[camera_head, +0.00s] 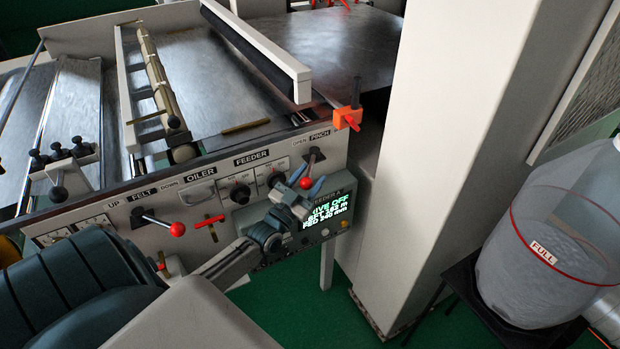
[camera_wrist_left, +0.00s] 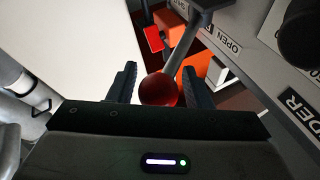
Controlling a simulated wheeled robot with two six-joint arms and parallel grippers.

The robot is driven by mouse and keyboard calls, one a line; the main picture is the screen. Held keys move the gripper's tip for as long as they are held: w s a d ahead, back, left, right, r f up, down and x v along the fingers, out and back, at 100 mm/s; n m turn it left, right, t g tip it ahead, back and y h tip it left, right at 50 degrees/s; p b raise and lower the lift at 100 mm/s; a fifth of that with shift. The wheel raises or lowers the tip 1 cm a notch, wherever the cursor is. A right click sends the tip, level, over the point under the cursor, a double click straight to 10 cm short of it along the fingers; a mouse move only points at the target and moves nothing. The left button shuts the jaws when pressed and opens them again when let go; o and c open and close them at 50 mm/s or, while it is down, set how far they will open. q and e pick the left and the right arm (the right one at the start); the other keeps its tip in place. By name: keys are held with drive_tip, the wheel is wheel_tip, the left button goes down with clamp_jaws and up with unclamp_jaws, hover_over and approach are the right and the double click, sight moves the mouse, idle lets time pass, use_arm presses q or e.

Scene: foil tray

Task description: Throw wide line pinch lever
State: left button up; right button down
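The pinch lever (camera_head: 311,168) sits at the right end of the machine's front panel, below the labels OPEN and PINCH. Its red knob (camera_head: 306,183) points down and slightly left from the pivot; which setting it is in I cannot tell. My left gripper (camera_head: 303,188) is at the knob, its fingers on either side. In the left wrist view the red knob (camera_wrist_left: 158,90) lies between the two fingers, close to the right one, with a gap on the left. The gripper is open. My right gripper is not in view.
A felt lever (camera_head: 158,221) with a red knob stands left on the panel (camera_head: 125,215). Black feeder knobs (camera_head: 240,193) and a lit display (camera_head: 327,208) are close to my left gripper. An orange bracket (camera_head: 348,118) juts from the panel's corner. A white column (camera_head: 460,150) stands right.

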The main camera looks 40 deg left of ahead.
use_arm(q)
drive_tip(key=shift+o, duration=0.3)
drive_tip(key=shift+w+a, duration=0.1)
drive_tip(key=shift+a, duration=0.05)
drive_tip(key=shift+s+f, duration=0.15)
drive_tip(key=shift+s, duration=0.2)
drive_tip(key=b+v, duration=0.2)
drive_tip(key=v, duration=0.8)
drive_tip(key=shift+f, duration=0.1)
